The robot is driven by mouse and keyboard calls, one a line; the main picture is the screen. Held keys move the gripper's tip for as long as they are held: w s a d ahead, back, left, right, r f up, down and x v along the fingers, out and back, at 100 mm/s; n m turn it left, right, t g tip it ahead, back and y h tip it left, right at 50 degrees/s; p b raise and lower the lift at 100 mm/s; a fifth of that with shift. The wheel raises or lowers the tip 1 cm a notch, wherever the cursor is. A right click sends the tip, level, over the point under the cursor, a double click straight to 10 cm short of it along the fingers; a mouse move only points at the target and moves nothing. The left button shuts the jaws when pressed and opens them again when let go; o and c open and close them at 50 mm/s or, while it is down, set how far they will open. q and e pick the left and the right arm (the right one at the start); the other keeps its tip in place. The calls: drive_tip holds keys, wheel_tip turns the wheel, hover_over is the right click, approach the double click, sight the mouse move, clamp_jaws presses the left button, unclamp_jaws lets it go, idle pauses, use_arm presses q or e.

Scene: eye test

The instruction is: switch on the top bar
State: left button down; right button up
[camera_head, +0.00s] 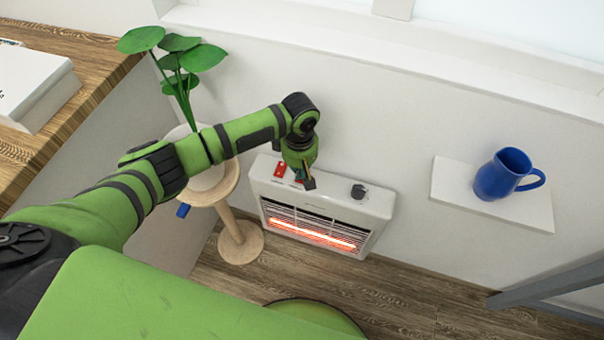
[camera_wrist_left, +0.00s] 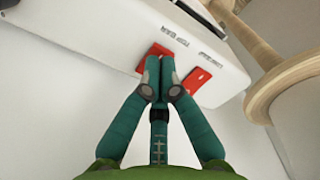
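The white heater (camera_head: 376,208) stands against the wall. Its lower bar (camera_head: 312,233) glows orange; the bar above it looks dark. On its top are two red switches, one clear of the gripper (camera_head: 280,169) in the head view. In the left wrist view, the red switch (camera_wrist_left: 151,54) beside the "TOP BAR" label (camera_wrist_left: 175,35) is partly hidden behind my fingertips. The other red switch (camera_wrist_left: 200,82) lies to its right. My left gripper (camera_head: 307,181) is shut and empty, its tips together (camera_wrist_left: 160,68) at the top-bar switch; I cannot tell if they touch it. My right gripper is out of view.
A black knob (camera_head: 358,191) sits on the heater's right. A wooden stand (camera_head: 232,226) with a plant (camera_head: 180,62) is close on the left, near my arm. A blue jug (camera_head: 498,178) stands on a white shelf (camera_head: 455,190) at right. Floor before the heater is partly clear.

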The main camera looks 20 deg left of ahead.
use_arm(q)
drive_tip(key=shift+s+f, duration=0.15)
drive_tip(key=shift+f, duration=0.65)
idle(0.4)
drive_tip(key=shift+r+p, duration=0.95)
drive_tip(key=shift+p, duration=0.05)
wheel_tip(320, 180, up, 5)
drive_tip(key=p, duration=0.6)
drive_tip(key=shift+r+p, duration=0.15)
drive_tip(key=shift+p, duration=0.2)
